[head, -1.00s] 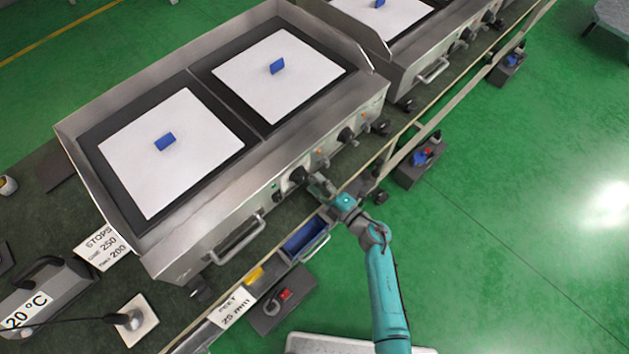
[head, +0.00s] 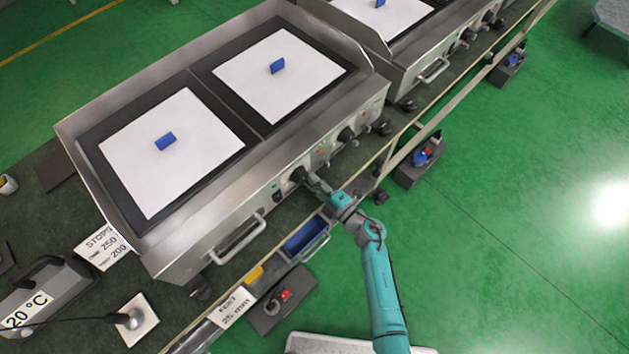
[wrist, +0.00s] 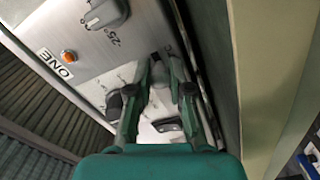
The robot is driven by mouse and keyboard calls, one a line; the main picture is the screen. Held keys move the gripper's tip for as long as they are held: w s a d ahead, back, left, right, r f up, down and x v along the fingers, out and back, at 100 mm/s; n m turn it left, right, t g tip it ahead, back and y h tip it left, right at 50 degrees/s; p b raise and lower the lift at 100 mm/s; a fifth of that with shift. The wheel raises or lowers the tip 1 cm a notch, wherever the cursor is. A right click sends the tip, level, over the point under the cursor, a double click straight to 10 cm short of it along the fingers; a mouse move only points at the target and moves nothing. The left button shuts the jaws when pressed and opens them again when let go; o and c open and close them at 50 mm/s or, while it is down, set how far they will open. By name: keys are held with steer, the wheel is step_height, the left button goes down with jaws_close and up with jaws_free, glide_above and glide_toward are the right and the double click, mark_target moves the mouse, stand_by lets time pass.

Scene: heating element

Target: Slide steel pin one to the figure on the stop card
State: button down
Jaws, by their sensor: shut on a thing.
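My gripper (head: 316,184) is at the front panel of the nearer griddle (head: 240,222), just beside a black knob (head: 298,174). In the wrist view my gripper (wrist: 160,88) is shut on a small grey piece, seemingly steel pin one (wrist: 177,68), low on the panel; its far end is hard to make out. A label ONE (wrist: 57,63) and a 25° mark (wrist: 113,38) show on the panel. The stop card (head: 102,246) lies left of the griddle and reads STOPS, one 250, two 200.
Blue blocks (head: 165,141) (head: 277,66) lie on white sheets on the griddle. A bar handle (head: 238,240) juts from its front. A rail, an open blue drawer (head: 303,236) and a card reading 25 mm (head: 232,306) are below.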

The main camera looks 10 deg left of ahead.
steer(key=s+a, duration=0.2)
steer(key=s, duration=0.1)
steer(key=shift+a, duration=0.15)
steer(key=c, duration=1)
jaws_free()
steer(key=shift+c, duration=0.2)
steer(key=v, duration=1.2)
